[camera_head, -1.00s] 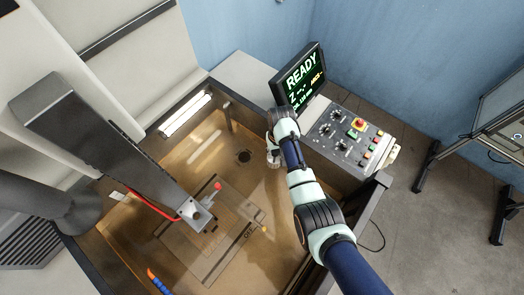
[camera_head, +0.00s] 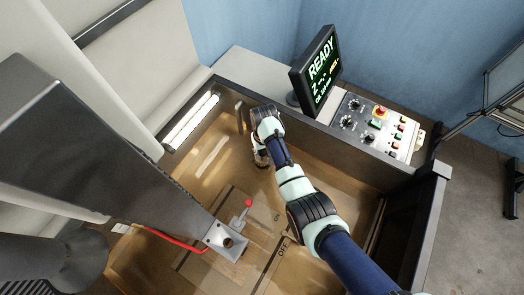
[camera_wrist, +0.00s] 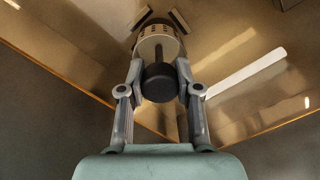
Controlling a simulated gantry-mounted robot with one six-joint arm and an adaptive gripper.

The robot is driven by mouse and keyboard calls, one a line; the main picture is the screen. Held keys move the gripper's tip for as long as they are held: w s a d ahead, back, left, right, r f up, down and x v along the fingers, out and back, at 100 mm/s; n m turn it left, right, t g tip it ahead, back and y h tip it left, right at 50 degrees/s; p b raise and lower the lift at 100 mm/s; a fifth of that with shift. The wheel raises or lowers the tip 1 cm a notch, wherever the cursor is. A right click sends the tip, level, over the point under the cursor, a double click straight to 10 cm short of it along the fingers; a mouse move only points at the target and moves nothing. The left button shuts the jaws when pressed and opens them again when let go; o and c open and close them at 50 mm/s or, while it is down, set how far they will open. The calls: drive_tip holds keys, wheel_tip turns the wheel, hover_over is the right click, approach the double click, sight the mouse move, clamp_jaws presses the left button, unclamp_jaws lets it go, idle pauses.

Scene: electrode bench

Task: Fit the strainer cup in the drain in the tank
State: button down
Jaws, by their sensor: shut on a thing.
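The strainer cup (camera_wrist: 160,47) is a pale metal cup with a row of holes, a thin stem and a black knob (camera_wrist: 160,83) facing the wrist camera. My gripper (camera_wrist: 160,60) is shut on it, one finger on each side. In the head view my gripper (camera_head: 261,152) is low inside the tank (camera_head: 180,205), near its back wall, and mostly hides the cup. The drain cannot be made out in either current view, so I cannot tell how the cup lies relative to it.
A metal bracket (camera_head: 226,242), a red-knobbed lever (camera_head: 247,204) and a red cable (camera_head: 172,240) are nearer the front of the tank. A bright light strip (camera_head: 191,121) runs along the left wall. A READY screen (camera_head: 316,72) and control panel (camera_head: 375,125) stand beyond the rim.

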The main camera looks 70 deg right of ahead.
wheel_tip(320, 180, down, 2)
drive_tip(key=shift+f+b, duration=0.1)
drive_tip(key=shift+b, duration=0.65)
drive_tip(key=shift+r+p, duration=0.3)
drive_tip(key=shift+r, duration=0.1)
drive_tip(key=shift+p, duration=0.55)
drive_tip(key=shift+f, duration=0.15)
drive_tip(key=shift+f+b, duration=0.9)
drive_tip(key=shift+f, duration=0.1)
drive_tip(key=shift+c, duration=0.9)
unclamp_jaws()
